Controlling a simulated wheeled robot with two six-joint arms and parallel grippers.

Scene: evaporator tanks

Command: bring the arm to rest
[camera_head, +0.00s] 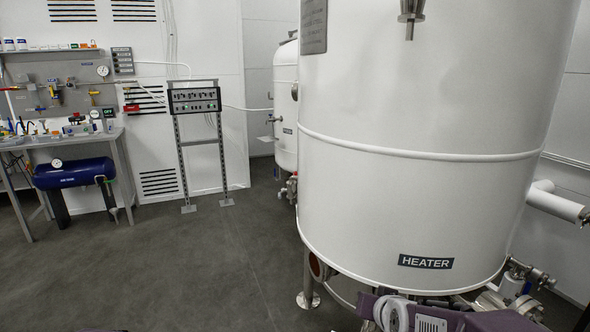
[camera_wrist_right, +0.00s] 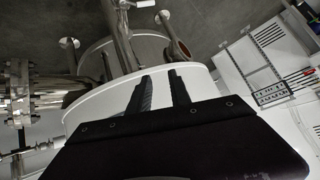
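My right arm (camera_head: 440,315) shows at the bottom right of the head view, in front of the lower part of the white heater tank (camera_head: 410,150). My right gripper (camera_wrist_right: 161,77) shows in the right wrist view, with two dark fingers apart and nothing visible between them. Behind the fingers is the white tank underside (camera_wrist_right: 90,68) with metal legs and pipes; this view looks upside down. I cannot tell whether the fingers touch the tank. My left gripper is in neither view.
A second white tank (camera_head: 286,110) stands behind the heater. A control panel on a stand (camera_head: 195,100) is near the back wall. A workbench (camera_head: 60,140) with a blue compressor tank (camera_head: 72,173) is at the left. The grey floor (camera_head: 170,270) at front left is clear.

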